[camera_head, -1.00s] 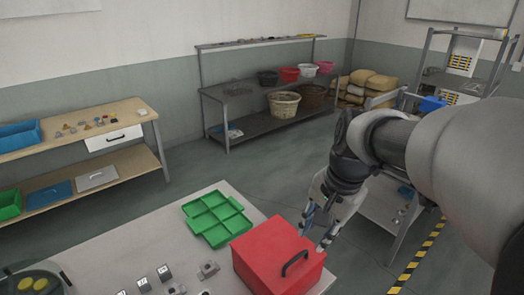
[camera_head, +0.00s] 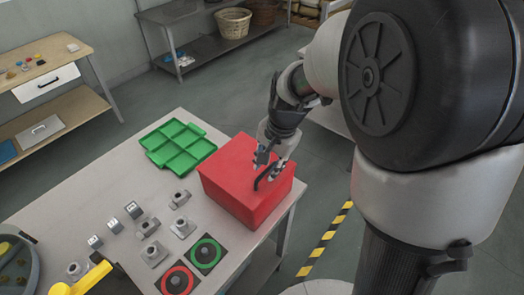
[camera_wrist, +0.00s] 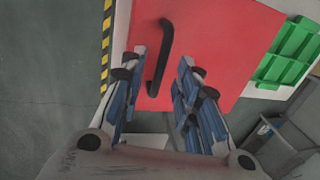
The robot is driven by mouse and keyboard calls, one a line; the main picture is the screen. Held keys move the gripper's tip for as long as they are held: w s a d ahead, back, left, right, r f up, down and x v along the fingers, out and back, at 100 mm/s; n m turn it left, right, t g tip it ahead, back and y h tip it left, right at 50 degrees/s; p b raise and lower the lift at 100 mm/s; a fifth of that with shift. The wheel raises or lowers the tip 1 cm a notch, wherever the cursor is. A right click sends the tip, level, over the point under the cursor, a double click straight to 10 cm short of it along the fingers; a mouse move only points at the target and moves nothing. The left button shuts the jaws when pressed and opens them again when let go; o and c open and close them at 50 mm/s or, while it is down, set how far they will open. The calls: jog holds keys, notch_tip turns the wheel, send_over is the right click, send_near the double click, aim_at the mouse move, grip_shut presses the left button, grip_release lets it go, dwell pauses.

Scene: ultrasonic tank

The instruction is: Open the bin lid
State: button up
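The red bin (camera_head: 233,184) stands at the right end of the pale table, its lid shut. A black bar handle (camera_head: 262,182) is on the lid; it also shows in the wrist view (camera_wrist: 165,45). My gripper (camera_head: 267,168) is at the handle, pointing down over the lid. In the wrist view my gripper (camera_wrist: 163,58) is open, with one blue-padded finger on each side of the handle's line. The handle lies between or just beyond the fingertips; I cannot tell whether they touch it.
A green divided tray (camera_head: 178,162) lies left behind the bin. Several metal parts (camera_head: 150,228) and two pads, one ringed green (camera_head: 206,253) and one ringed red (camera_head: 177,280), are in front. A round tank (camera_head: 22,262) and yellow-handled tool (camera_head: 84,281) are at the left.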

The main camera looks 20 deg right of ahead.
jog(key=shift+w+a+f, duration=0.1)
jog(key=shift+f, duration=0.4)
grip_shut()
dwell(0.5)
